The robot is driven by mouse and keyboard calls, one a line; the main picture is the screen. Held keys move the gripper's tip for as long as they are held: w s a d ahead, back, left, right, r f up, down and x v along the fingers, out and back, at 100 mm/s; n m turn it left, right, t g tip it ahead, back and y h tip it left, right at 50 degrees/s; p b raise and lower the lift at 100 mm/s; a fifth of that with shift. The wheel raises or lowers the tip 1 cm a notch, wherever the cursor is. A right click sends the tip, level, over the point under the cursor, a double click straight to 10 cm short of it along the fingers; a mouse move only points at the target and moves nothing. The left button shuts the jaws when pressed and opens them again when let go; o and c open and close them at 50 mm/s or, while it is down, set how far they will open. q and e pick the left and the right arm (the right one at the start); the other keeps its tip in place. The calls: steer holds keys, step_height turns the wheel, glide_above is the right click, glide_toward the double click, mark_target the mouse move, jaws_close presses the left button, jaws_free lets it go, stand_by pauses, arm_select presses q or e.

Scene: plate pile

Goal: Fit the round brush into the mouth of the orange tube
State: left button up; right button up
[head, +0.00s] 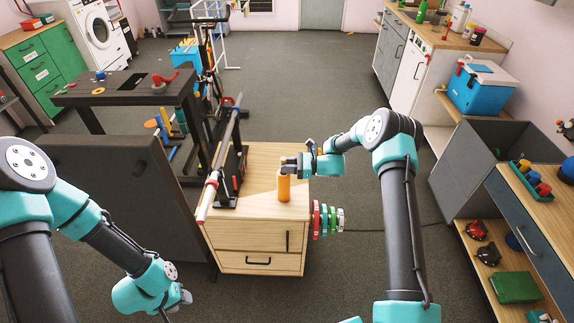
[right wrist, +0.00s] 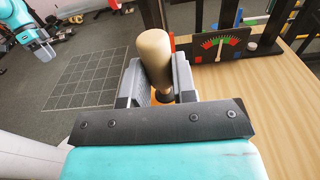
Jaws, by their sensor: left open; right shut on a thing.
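The orange tube (head: 284,188) stands upright on the wooden cabinet top in the head view. My right gripper (head: 289,163) is directly over its upper end. In the right wrist view, my right gripper (right wrist: 158,82) is shut on the round brush, whose pale wooden handle (right wrist: 154,52) stands up between the fingers, slightly tilted. A dark part and a bit of orange show below the handle. I cannot tell whether the bristles are inside the tube mouth, because the fingers hide it. My left gripper (head: 184,297) is open and empty, low at the left, away from the tube.
The wooden cabinet (head: 257,262) has free top space around the tube. A slanted rod (head: 222,160) on a dark stand is left of the tube; a coloured dial gauge (right wrist: 222,46) shows in the wrist view. Several coloured discs (head: 326,219) hang at the cabinet's right side.

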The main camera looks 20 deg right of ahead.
steer(key=shift+f, duration=0.6)
steer(key=o, duration=1)
steer(key=v, duration=1.7)
steer(key=shift+d, duration=0.2)
